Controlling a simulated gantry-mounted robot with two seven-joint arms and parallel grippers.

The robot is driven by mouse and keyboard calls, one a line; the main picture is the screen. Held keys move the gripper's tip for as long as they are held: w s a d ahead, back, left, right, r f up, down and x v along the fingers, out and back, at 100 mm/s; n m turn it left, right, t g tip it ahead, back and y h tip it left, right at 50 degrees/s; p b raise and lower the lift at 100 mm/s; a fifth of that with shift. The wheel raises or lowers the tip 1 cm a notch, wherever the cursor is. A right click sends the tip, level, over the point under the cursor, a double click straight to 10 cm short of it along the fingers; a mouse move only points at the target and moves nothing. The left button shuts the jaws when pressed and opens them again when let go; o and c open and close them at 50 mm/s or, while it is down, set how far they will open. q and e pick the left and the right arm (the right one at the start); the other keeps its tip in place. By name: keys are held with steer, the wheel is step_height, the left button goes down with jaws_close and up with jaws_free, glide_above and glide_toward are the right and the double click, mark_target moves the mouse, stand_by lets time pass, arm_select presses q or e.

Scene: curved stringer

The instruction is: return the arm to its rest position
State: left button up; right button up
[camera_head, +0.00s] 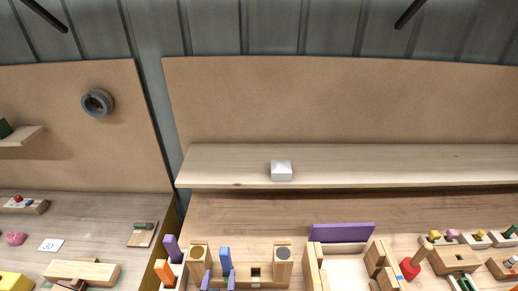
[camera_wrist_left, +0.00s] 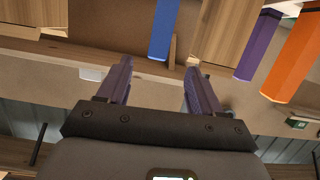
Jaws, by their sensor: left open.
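My left gripper (camera_head: 220,281) shows at the bottom of the head view, with only its purple fingertips in the picture. In the left wrist view its two fingers (camera_wrist_left: 157,72) stand apart with nothing between them. A blue upright piece (camera_head: 225,261) stands close behind the fingertips in the head view. In the left wrist view the blue piece (camera_wrist_left: 161,28) is beyond the tips, and I cannot tell the exact gap. The rest of my left arm is hidden below the head view's edge. My right gripper is in neither view.
A purple piece (camera_head: 171,247) and an orange piece (camera_head: 164,272) stand to the left. A purple panel (camera_head: 341,232) is to the right. A shelf (camera_head: 380,165) behind carries a small white block (camera_head: 281,170).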

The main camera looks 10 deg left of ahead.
arm_select(q)
steer(key=s+a+f+m+g+h, duration=0.1)
steer(key=s+a+m+g, duration=0.3)
steer(key=s, duration=0.7)
steer(key=s+a+g+h, duration=0.1)
steer(key=s+g, duration=0.6)
steer(key=s, duration=0.4)
step_height(320, 180, up, 13)
steer(key=p, duration=1.4)
steer(key=shift+s+a+r, duration=0.2)
steer(key=shift+s, duration=0.2)
